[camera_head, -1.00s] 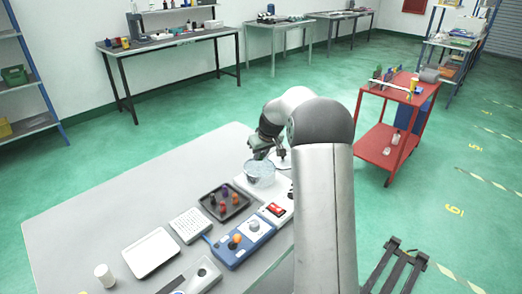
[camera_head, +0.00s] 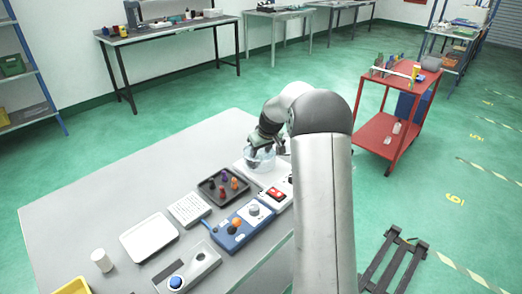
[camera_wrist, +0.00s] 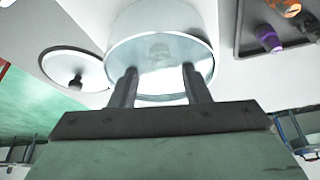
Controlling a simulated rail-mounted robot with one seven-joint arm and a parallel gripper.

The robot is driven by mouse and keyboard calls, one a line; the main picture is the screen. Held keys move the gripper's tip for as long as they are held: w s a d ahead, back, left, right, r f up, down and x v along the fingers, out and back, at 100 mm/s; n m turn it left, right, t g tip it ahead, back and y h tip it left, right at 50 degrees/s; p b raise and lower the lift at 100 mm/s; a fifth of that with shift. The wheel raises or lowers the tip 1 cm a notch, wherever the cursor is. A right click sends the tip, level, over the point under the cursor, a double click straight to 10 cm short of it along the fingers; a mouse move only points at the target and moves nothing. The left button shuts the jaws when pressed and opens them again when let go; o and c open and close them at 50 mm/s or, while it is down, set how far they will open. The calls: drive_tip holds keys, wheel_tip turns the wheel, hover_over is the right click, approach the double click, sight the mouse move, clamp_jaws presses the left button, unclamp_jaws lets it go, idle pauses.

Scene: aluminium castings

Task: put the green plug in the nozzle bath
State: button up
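The nozzle bath appears to be the clear round vessel (camera_head: 260,162) at the far right of the table. It also shows large in the wrist view (camera_wrist: 160,20), with its rim near my fingers. A faint pale rounded shape shows inside it; I cannot tell what it is. My gripper (camera_wrist: 160,84) is at the bath, its two fingers apart with nothing visible between them. In the head view my gripper (camera_head: 262,143) overlaps the bath's upper part. I cannot make out a green plug in either view.
A dark tray (camera_head: 205,199) with several coloured plugs stands left of the bath. A round lid with a knob (camera_wrist: 76,68) lies beside the bath. Blue device (camera_head: 232,240), white tray (camera_head: 148,238) and white cylinder (camera_head: 101,260) stand nearer. A red cart (camera_head: 376,135) stands right.

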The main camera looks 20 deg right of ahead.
drive_tip(key=shift+r, duration=0.15)
idle(0.5)
wheel_tip(320, 180, up, 7)
drive_tip(key=p, duration=0.3)
drive_tip(key=shift+p, duration=0.3)
